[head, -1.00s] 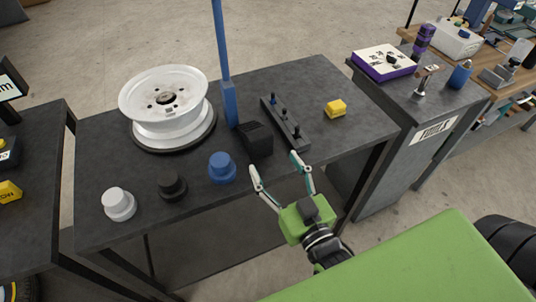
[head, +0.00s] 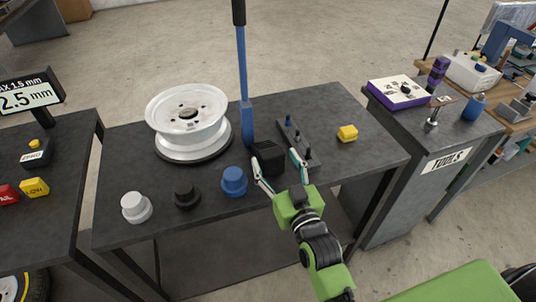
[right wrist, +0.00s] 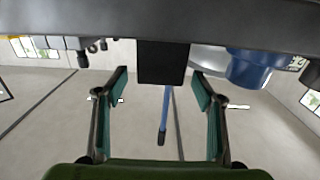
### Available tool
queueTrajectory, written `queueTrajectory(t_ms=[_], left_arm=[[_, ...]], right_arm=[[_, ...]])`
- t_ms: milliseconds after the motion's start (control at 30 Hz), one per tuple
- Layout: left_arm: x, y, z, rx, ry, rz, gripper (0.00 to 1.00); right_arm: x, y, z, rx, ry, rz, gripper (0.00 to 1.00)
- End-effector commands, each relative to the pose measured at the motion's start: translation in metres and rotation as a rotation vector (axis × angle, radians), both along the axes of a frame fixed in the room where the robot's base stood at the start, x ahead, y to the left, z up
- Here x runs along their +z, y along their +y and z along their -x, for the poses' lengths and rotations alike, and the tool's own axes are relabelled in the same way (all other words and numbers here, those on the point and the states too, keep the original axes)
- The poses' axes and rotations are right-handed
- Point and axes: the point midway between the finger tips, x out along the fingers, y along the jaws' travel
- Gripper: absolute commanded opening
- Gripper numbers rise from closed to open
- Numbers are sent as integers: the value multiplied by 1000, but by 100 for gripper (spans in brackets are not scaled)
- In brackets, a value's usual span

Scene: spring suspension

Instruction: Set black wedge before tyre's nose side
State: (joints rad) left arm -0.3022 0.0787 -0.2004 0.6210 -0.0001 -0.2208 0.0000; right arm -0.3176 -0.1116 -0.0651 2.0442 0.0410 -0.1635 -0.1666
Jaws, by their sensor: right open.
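The black wedge (head: 268,157) sits on the dark workbench, right of the blue lever's base. My right gripper (head: 275,160) is open at the bench's front edge, with one fingertip on each side of the wedge. In the right wrist view, the wedge (right wrist: 163,62) shows between the spread fingers, and I see gaps on both sides. A black tyre (head: 522,279) shows partly at the bottom right corner, beside a green panel (head: 455,279). My left gripper is not in view.
A tools cabinet (head: 445,160) stands right.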

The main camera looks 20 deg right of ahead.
Motion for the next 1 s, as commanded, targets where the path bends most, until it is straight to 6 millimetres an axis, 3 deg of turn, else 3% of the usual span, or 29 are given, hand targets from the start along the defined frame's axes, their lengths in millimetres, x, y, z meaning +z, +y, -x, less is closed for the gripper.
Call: queueTrajectory(t_ms=[300, 600, 800, 900, 1000], left_arm=[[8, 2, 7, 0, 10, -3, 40], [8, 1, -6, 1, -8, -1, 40], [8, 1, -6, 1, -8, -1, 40], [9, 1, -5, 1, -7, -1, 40], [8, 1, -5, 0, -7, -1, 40]], right_arm=[[-2, 2, -41, 0, -2, -1, 62], [-3, 2, -45, 0, -1, 0, 62], [-3, 2, -45, 0, -1, 0, 11], [-1, 2, -45, -1, -7, 0, 3], [-1, 2, -45, -1, -6, 0, 3]])
